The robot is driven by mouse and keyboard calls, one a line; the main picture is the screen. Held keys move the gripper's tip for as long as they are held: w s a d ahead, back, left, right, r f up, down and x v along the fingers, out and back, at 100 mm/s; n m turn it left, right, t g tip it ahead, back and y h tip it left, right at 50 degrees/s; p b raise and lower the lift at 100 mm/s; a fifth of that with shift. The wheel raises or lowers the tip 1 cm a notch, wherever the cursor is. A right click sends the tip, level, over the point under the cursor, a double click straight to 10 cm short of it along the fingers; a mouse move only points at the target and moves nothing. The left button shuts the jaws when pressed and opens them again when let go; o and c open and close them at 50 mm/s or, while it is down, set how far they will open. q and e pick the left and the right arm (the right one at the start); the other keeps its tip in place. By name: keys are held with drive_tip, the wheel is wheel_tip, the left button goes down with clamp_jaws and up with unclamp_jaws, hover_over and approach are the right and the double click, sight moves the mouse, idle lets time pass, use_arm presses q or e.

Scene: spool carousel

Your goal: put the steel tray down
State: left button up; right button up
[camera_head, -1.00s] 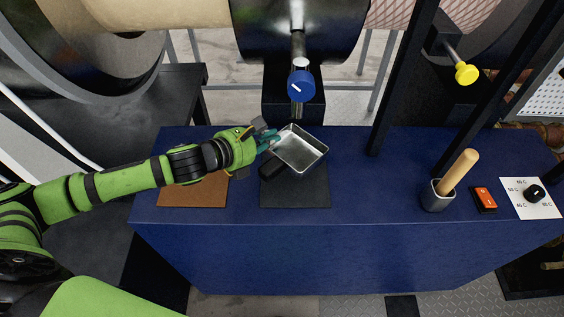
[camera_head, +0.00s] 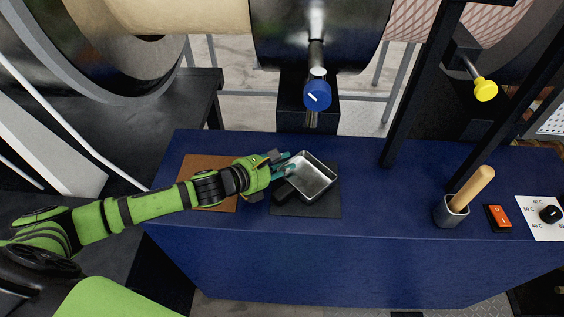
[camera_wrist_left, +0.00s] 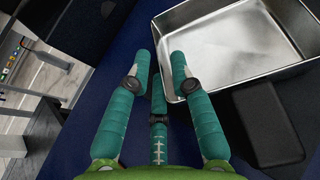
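The steel tray (camera_head: 314,177) is a shallow open metal pan with a black handle (camera_head: 287,191). It appears to rest on the dark mat (camera_head: 318,209) on the blue bench, overhanging the mat's back edge. My left gripper (camera_head: 287,164) is at the tray's left rim. In the left wrist view, the teal fingers (camera_wrist_left: 162,68) stand apart on either side of the near wall of the tray (camera_wrist_left: 240,45), with a gap visible between them. The handle (camera_wrist_left: 268,122) lies to the right of the fingers, not held. My right gripper is out of view.
A brown mat (camera_head: 214,203) lies left under my arm. A cup (camera_head: 451,212) with a wooden-handled tool, an orange switch (camera_head: 499,217) and a dial (camera_head: 549,214) are right. A blue knob (camera_head: 317,95) is behind the tray. The bench between tray and cup is clear.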

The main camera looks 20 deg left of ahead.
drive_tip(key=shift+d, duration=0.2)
use_arm(q)
drive_tip(key=shift+r, duration=0.15)
drive_tip(key=shift+s+a, duration=0.15)
drive_tip(key=shift+s, duration=0.05)
drive_tip(key=b+v, duration=0.2)
drive_tip(key=v, duration=0.7)
drive_tip(key=shift+s+a+r, duration=0.25)
drive_tip(key=shift+s+a, duration=0.1)
drive_tip(key=shift+s, duration=0.2)
drive_tip(key=shift+s+a+r, duration=0.2)
drive_tip(key=shift+s+r, duration=0.15)
drive_tip(key=shift+s, duration=0.1)
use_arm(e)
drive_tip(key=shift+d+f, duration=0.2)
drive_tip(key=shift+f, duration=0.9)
